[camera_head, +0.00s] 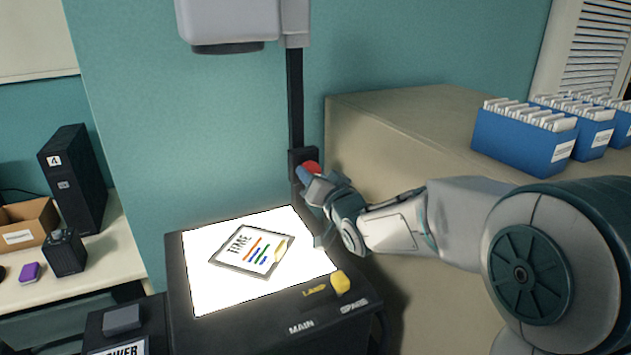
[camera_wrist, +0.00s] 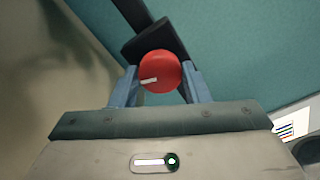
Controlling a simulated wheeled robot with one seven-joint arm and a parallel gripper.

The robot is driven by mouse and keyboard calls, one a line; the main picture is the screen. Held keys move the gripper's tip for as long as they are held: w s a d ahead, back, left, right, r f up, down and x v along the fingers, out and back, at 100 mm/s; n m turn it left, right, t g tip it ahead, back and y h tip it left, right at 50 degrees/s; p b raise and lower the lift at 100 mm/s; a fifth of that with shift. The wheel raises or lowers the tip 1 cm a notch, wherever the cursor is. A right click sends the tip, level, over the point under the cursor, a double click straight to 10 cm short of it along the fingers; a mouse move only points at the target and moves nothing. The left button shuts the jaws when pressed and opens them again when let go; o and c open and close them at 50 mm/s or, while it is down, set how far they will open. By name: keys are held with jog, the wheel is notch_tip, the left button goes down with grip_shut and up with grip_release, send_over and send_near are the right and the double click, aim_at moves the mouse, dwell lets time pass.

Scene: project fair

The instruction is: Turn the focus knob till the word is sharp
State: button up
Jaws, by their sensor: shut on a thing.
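The red focus knob (camera_head: 312,167) sits on a dark bracket on the overhead projector's black post (camera_head: 295,100). My gripper (camera_head: 310,178) reaches it from the right. In the wrist view the round red knob (camera_wrist: 160,70) sits between the two blue fingers, which are shut on its sides. Its white mark points left and slightly down. On the lit projector stage (camera_head: 205,285) lies a framed sheet (camera_head: 237,267) with the word "TIME" and coloured bars. The projected picture is not in view, so its sharpness cannot be told.
A yellow lamp knob (camera_head: 341,282) sits at the projector's front edge. The projector head (camera_head: 230,20) hangs above. A beige cabinet (camera_head: 400,120) with blue file boxes (camera_head: 522,140) stands right. A black box (camera_head: 120,325) and a side table (camera_head: 100,262) are left.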

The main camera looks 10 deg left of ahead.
jog(key=o, duration=1)
jog(key=shift+c, duration=0.2)
jog(key=shift+n, duration=0.3)
